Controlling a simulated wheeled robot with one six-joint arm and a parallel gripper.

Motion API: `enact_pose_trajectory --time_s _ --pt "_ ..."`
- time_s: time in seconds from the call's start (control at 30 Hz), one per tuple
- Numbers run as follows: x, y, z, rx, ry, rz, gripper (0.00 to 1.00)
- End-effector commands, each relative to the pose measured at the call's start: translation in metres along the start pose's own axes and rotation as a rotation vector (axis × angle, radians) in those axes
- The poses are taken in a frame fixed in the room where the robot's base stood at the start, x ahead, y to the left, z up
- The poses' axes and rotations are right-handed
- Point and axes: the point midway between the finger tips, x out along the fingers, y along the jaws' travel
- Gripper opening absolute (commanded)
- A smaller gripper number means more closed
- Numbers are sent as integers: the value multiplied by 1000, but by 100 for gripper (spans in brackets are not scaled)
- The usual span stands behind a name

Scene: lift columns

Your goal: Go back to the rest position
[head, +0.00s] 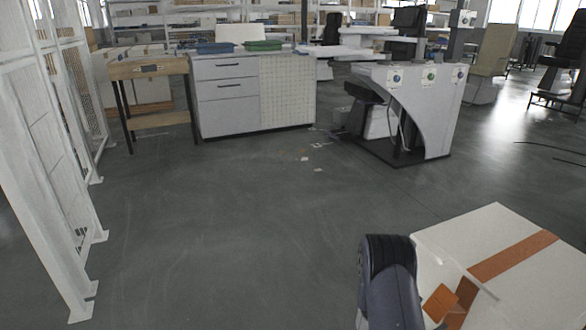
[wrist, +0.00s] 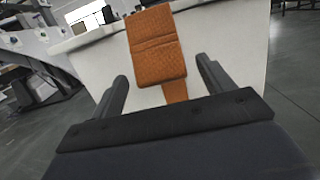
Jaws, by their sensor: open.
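My gripper (wrist: 161,72) is open in the wrist view, its two dark fingers spread apart. An orange textured pad (wrist: 154,45) shows ahead of and between the fingers, with a gap on each side. It lies against a large white box-like thing (wrist: 218,42), and an orange strip continues below it. In the head view, the white box (head: 488,225) with an orange stripe (head: 515,256) is at the lower right. A dark part of my arm stands just left of it; the fingers cannot be made out there.
A white metal fence (head: 45,170) stands along the left. A wooden table (head: 150,70), a grey drawer cabinet (head: 225,95) and a white console (head: 435,100) stand further back. The grey floor in the middle is mostly clear, with small scraps near the cabinet.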

Motion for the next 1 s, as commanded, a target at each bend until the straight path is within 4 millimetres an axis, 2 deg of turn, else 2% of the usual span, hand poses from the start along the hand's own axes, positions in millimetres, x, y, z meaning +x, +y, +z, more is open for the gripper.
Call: enact_pose_trajectory --time_s 0.1,0.2,0.6,0.8,1.0 --pt "24 -2 -1 2 -2 -5 76" --pt "30 0 18 0 -1 0 76" --pt "65 -1 55 0 -1 -2 76" --pt "78 -3 65 0 -1 -1 76" --pt "80 -8 65 -2 -1 1 76"
